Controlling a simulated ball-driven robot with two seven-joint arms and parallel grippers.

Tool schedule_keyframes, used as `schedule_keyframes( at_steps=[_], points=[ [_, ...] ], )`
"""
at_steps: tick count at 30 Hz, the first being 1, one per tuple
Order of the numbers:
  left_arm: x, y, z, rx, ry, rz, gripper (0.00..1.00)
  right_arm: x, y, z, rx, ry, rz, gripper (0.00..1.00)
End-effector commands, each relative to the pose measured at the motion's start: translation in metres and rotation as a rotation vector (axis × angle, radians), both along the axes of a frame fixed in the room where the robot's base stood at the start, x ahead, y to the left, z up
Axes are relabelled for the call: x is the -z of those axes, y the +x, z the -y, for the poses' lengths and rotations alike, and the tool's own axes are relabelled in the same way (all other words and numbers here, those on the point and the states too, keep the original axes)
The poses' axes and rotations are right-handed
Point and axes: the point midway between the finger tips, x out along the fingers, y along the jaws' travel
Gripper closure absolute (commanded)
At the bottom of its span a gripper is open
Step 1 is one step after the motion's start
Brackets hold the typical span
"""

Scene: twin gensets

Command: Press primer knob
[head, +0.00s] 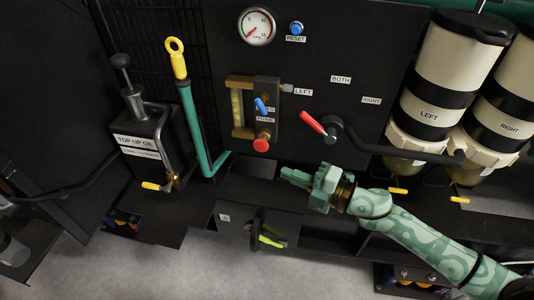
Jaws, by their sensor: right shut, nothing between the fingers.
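A red round knob (261,145) sits at the bottom of a small brass and dark block on the black panel. A small label (265,120), seemingly reading PRIME, is just above it. A blue lever (261,105) is on the same block, higher up. My right gripper (291,177) comes in from the lower right. It is shut and empty, below and to the right of the red knob, and looks apart from it. My left gripper is not in view.
A red-handled selector (314,123) stands out right of the block, among LEFT, BOTH and RIGHT labels. A sight glass (237,107) adjoins the block. A green bar with yellow ring (187,105) stands left. Two filter canisters (432,95) (500,115) are at right.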

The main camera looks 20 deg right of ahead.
Motion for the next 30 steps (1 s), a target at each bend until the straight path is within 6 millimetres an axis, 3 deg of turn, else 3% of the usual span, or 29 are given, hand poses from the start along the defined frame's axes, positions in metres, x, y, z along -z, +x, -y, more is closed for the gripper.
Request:
schedule_keyframes(
  at_steps=[11, 18, 30],
  points=[
    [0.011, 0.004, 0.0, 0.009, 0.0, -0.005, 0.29, 0.003, 0.063, -0.05, 0.0, 0.0, 0.001, 1.0],
    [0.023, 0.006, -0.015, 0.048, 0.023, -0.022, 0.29, 0.011, 0.089, -0.031, 0.002, -0.001, -0.003, 1.0],
    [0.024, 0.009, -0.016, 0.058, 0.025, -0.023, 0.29, 0.007, 0.094, -0.025, 0.001, 0.0, 0.0, 1.0]
  ],
)
